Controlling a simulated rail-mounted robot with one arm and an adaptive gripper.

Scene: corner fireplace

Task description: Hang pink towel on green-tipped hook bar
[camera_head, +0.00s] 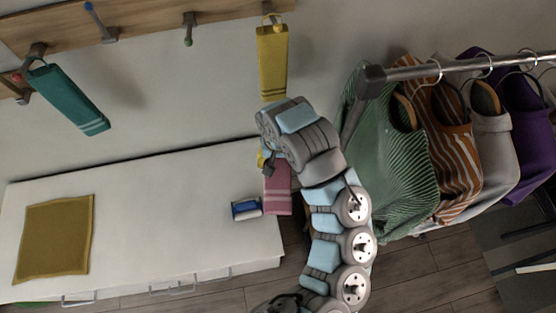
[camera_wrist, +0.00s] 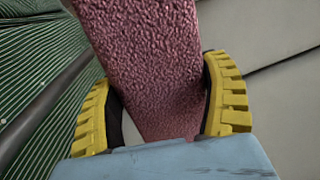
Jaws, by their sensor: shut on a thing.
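The pink towel (camera_head: 278,196) hangs below my gripper (camera_head: 266,162) in the head view, in front of the white cabinet's right end. In the wrist view the pink towel (camera_wrist: 152,60) runs between the two yellow fingers of my gripper (camera_wrist: 165,105), which is shut on it. The wooden hook bar (camera_head: 150,20) is on the wall at the upper left. Its green-tipped hook (camera_head: 188,28) is bare. The blue-tipped hook (camera_head: 100,24) is also bare. A teal towel (camera_head: 68,98) hangs from the red-tipped hook and a yellow towel (camera_head: 272,62) from the hook at the right.
A white cabinet (camera_head: 140,190) stands below the bar, with a mustard cloth (camera_head: 54,238) and a small blue-and-white item (camera_head: 246,209) on top. A clothes rack (camera_head: 460,65) with several garments stands at the right, close to my arm. The wall below the green-tipped hook is clear.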

